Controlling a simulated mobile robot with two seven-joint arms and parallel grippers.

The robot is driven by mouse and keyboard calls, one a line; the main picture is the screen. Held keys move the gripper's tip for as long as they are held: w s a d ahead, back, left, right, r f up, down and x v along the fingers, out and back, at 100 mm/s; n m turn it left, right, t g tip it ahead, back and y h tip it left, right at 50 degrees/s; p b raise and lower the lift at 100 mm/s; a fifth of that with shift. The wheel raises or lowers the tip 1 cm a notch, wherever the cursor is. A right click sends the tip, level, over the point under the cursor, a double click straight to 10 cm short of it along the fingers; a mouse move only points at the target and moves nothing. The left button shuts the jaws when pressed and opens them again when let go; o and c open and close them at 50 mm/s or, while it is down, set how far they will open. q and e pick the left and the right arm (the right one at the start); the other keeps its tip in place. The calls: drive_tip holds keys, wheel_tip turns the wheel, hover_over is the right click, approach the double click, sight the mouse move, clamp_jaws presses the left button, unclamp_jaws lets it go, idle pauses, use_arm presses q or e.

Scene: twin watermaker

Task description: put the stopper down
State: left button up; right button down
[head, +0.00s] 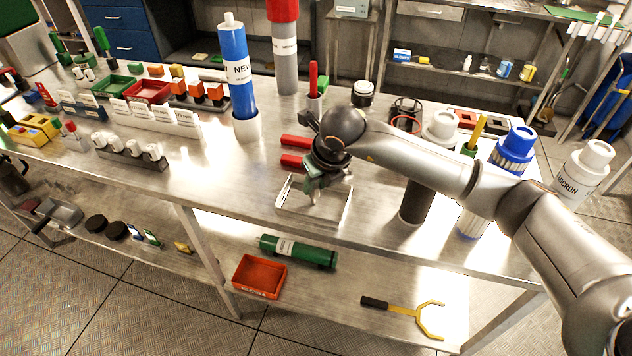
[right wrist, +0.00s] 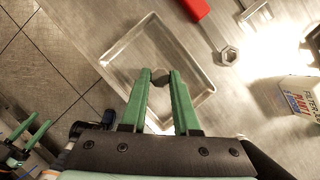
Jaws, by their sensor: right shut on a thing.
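My right gripper (head: 313,197) points down over a shallow, pale rectangular tray (head: 347,212) at the front of the bench. In the right wrist view, the green fingers of the right gripper (right wrist: 160,80) are shut on a small dark grey piece, the stopper (right wrist: 160,76). The fingers hide part of it. The tray (right wrist: 200,62) lies beneath it; I cannot tell whether the stopper touches the tray floor. My left gripper (right wrist: 38,122) shows small at the lower left of the right wrist view, its green fingers apart and apparently empty.
Two red-handled pieces (head: 295,141) lie just behind the tray. A tall blue cylinder (head: 237,75) stands behind left. The bench left of the tray is clear.

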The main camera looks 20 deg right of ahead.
drive_tip(key=c, duration=0.7)
unclamp_jaws()
drive_tip(key=shift+o, duration=0.2)
drive_tip(key=shift+r, duration=0.35)
drive_tip(key=v, duration=1.1)
drive_tip(key=shift+r+b, duration=0.25)
drive_tip(key=shift+b, duration=0.1)
drive_tip(key=shift+s+d, duration=0.1)
